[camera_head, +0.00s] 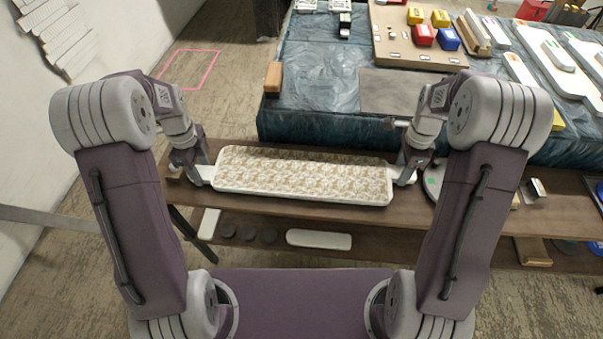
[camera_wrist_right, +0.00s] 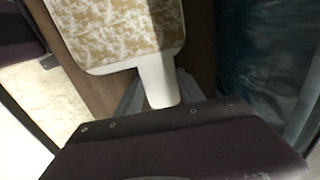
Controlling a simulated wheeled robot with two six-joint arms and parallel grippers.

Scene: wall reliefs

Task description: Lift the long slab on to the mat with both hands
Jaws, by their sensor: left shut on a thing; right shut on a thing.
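The long slab (camera_head: 300,176) is white-edged with a gold and cream floral top and has a white tab at its end. It lies level, lengthwise over the wooden bench; I cannot tell whether it touches the bench. My left gripper (camera_head: 201,174) is shut on its left end. My right gripper (camera_head: 404,174) is shut on its right end. In the right wrist view the slab (camera_wrist_right: 120,30) and its white tab (camera_wrist_right: 157,84) reach to my gripper, whose fingertips are mostly hidden. The flat grey mat (camera_head: 398,92) lies bare on the plastic-covered table beyond the bench.
The blue plastic-covered table (camera_head: 315,75) stands behind the bench (camera_head: 290,207). A brown block (camera_head: 273,79) sits at its left edge. A board (camera_head: 420,45) with coloured blocks is behind the mat, and white panels (camera_head: 560,60) lie to the right. A lower shelf holds a white piece (camera_head: 319,239).

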